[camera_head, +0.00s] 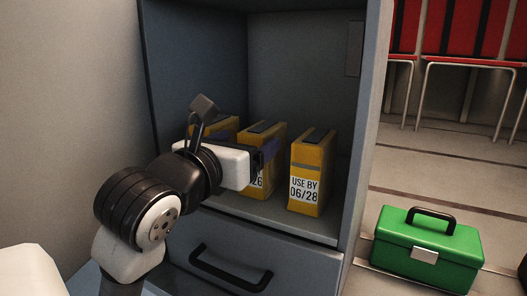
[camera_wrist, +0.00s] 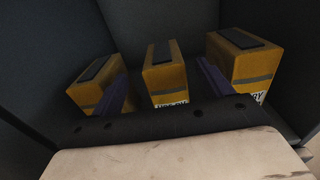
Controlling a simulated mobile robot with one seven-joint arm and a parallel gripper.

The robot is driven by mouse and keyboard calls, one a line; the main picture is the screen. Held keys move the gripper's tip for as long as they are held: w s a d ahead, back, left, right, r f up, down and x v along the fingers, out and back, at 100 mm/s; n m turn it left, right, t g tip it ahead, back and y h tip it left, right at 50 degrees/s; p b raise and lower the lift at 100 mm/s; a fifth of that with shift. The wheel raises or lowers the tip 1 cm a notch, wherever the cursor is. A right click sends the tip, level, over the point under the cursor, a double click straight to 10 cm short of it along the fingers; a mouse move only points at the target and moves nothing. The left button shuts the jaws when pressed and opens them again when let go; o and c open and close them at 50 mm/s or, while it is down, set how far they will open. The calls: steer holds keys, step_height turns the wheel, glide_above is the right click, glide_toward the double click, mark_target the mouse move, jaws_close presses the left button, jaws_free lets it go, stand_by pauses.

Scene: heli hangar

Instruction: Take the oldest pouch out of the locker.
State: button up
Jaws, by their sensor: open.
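Three yellow pouches stand upright in a row on the locker (camera_head: 282,60) shelf. The right pouch (camera_head: 313,160) reads "USE BY 06/28"; in the wrist view it is at the right (camera_wrist: 245,62). The middle pouch (camera_head: 270,131) shows only a label ending "26"; my gripper covers the rest. It also shows in the wrist view (camera_wrist: 165,78). The left pouch (camera_head: 217,124) is partly behind my arm, its date hidden; it also shows in the wrist view (camera_wrist: 93,75). My gripper (camera_head: 269,152) is open, its purple fingers (camera_wrist: 165,88) on either side of the middle pouch.
The locker's side walls stand close on both sides of the row. A drawer with a black handle (camera_head: 231,274) is below the shelf. A green toolbox (camera_head: 428,252) sits on the floor at the right, with red seats (camera_head: 470,35) behind it.

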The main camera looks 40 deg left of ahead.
steer(key=p+x, duration=0.1)
steer(key=x, duration=0.3)
steer(key=p+x, duration=0.1)
steer(key=shift+w+d+p, duration=0.2)
steer(key=shift+w+p, duration=0.1)
steer(key=shift+w, duration=0.2)
steer(key=shift+w+a+f, duration=0.1)
steer(key=shift+w+f, duration=0.1)
steer(key=shift+w, duration=0.1)
steer(key=c, duration=1.5)
